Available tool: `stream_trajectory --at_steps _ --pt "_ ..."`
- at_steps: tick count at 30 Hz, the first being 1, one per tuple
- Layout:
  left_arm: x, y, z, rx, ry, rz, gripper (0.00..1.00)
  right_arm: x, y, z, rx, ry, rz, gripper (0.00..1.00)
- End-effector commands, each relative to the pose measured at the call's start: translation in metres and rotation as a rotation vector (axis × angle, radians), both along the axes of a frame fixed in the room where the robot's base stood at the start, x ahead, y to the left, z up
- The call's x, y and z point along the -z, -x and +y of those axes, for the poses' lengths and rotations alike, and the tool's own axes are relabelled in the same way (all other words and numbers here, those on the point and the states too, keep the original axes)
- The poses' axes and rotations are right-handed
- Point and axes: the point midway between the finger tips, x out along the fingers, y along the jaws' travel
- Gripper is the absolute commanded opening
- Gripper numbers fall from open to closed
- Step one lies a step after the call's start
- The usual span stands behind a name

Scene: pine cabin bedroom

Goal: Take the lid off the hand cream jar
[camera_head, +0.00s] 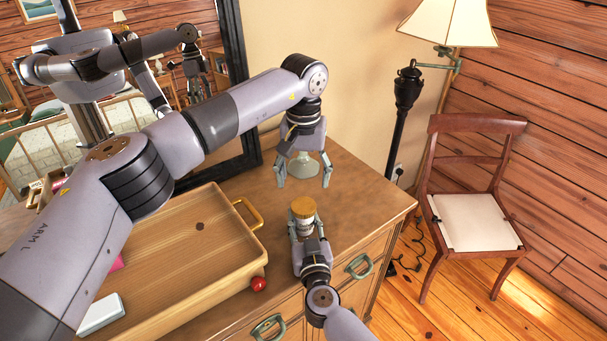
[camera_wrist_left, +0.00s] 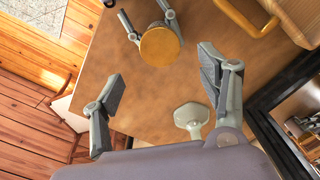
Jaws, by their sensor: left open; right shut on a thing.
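The hand cream jar (camera_head: 305,228) stands upright on the dresser top, with its round golden-brown lid (camera_head: 303,207) on. The lid also shows from above in the left wrist view (camera_wrist_left: 160,47). My right gripper (camera_head: 307,230) is shut on the jar's body from the front, below the lid, and partly hides the jar. My left gripper (camera_head: 303,184) points down, open and empty, above and behind the jar. In the left wrist view its fingers (camera_wrist_left: 161,85) are wide apart, with the lid beyond them and not between them.
A pale footed object (camera_head: 303,166) stands behind my left gripper, near its right-hand finger in the wrist view. A wooden tray (camera_head: 232,207) with a brass handle is left of the jar, a red ball (camera_head: 258,284) at its corner. A dark-framed mirror (camera_head: 238,90) stands behind. The dresser's right part (camera_head: 365,195) is clear.

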Motion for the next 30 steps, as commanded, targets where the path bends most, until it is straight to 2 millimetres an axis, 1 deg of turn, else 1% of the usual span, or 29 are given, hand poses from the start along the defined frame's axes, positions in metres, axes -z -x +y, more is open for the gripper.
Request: stream_trajectory --at_steps 5,12,16,21,28,30 --pt "0.018 0.001 0.0 0.017 -0.001 0.004 0.68 -0.001 0.0 0.0 0.0 0.0 -0.002 0.0" --pt "0.055 0.001 0.0 0.014 -0.001 0.004 0.68 -0.001 0.0 0.0 0.0 0.0 -0.002 0.0" --pt "0.07 0.0 0.0 0.013 0.001 0.002 0.68 -0.001 0.0 0.0 0.0 0.0 -0.002 0.0" --pt "0.079 0.0 0.0 0.013 0.0 0.001 0.68 -0.001 0.0 0.0 0.0 0.0 -0.002 0.0" --pt "0.079 0.0 0.0 0.013 0.0 0.001 0.68 -0.001 0.0 0.0 0.0 0.0 -0.002 0.0" --pt "0.079 0.0 0.0 0.013 0.0 0.001 0.65 -0.001 0.0 0.0 0.0 0.0 -0.002 0.0"
